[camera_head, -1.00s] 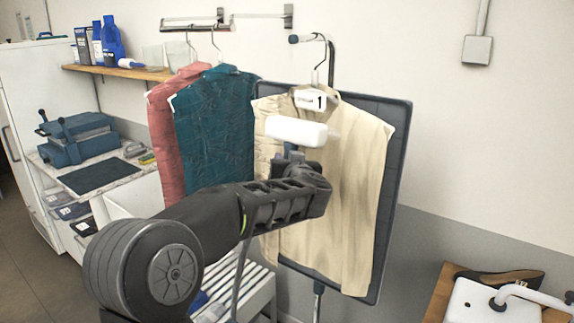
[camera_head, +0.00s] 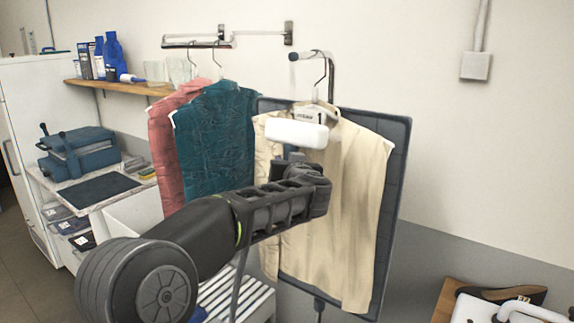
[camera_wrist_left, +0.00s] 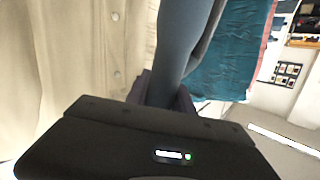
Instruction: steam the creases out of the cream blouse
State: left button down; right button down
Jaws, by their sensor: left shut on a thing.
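The cream blouse (camera_head: 352,200) hangs on a hanger in front of a dark padded board (camera_head: 398,160). Its left edge looks creased; the middle and right look smoother, with soft vertical folds. My left gripper (camera_head: 292,163) is shut on the handle of a steamer with a white head (camera_head: 297,133). The head is in front of the blouse's upper part, just below the collar; I cannot tell whether it touches the cloth. In the left wrist view the grey-blue handle (camera_wrist_left: 182,45) rises from the gripper, beside the buttoned blouse front (camera_wrist_left: 75,60). My right gripper is not in view.
A teal garment (camera_head: 215,140) and a pink one (camera_head: 165,135) hang close to the blouse's left. A slatted white rack (camera_head: 235,295) stands below.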

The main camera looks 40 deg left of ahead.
pick_arm(q)
jog(key=shift+s, duration=0.1)
jog(key=s, duration=0.5)
jog(key=shift+s+d, duration=0.1)
jog(key=shift+s, duration=0.3)
